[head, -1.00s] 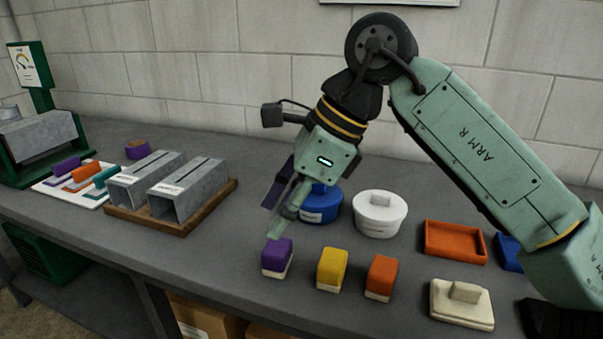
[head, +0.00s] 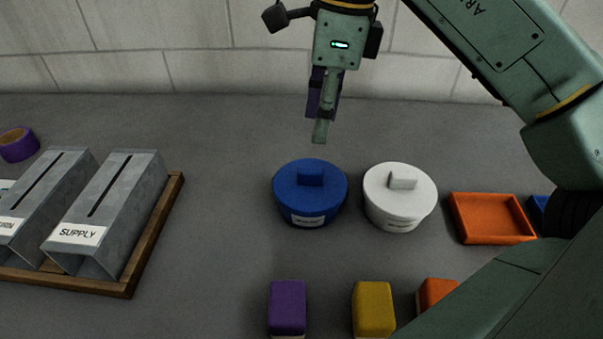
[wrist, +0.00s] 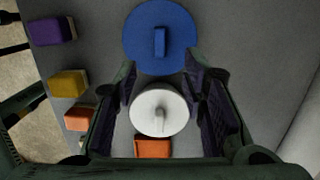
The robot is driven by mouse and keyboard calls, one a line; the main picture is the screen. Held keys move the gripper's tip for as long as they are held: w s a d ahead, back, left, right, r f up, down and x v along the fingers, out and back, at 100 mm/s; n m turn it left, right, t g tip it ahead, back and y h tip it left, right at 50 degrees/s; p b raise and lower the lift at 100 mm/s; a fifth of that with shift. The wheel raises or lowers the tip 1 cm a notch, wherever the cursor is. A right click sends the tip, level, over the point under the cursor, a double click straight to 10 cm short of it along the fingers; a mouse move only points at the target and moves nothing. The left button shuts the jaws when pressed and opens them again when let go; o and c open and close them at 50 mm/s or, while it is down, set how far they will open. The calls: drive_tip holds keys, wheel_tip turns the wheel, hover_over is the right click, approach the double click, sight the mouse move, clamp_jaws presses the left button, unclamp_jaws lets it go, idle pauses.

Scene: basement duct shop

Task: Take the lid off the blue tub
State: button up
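The blue tub (head: 309,213) stands on the bench with its round blue lid (head: 290,179) on top. The lid has a raised blue bar handle, and the tub has a white label in front. My gripper (head: 320,138) hangs above the bench in the head view, clear of the lid and touching nothing. In the wrist view the blue lid (wrist: 180,40) lies at the top, just past the fingertips, its handle pointing up and down the picture. The fingers of my gripper (wrist: 160,68) are spread with nothing held. In the head view they overlap, so their gap is hidden there.
A white lidded tub (head: 399,209) stands close to the right of the blue one. An orange tray (head: 492,219) is farther right. Purple (head: 288,306), yellow (head: 374,308) and orange (head: 433,296) blocks sit in front. Ducts on a wooden board (head: 150,235) stand left.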

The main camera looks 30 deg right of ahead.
sight(311, 170)
drive_tip(key=f+b, duration=0.2)
drive_tip(key=f, duration=0.1)
drive_tip(key=f+b, duration=0.3)
drive_tip(key=a+f+b, duration=0.1)
drive_tip(key=f+b, duration=0.1)
drive_tip(key=f, duration=0.2)
drive_tip(key=shift+w+b, duration=0.35)
drive_tip(key=shift+b, duration=0.05)
drive_tip(key=shift+r, duration=0.15)
drive_tip(key=shift+c, duration=0.2)
clamp_jaws()
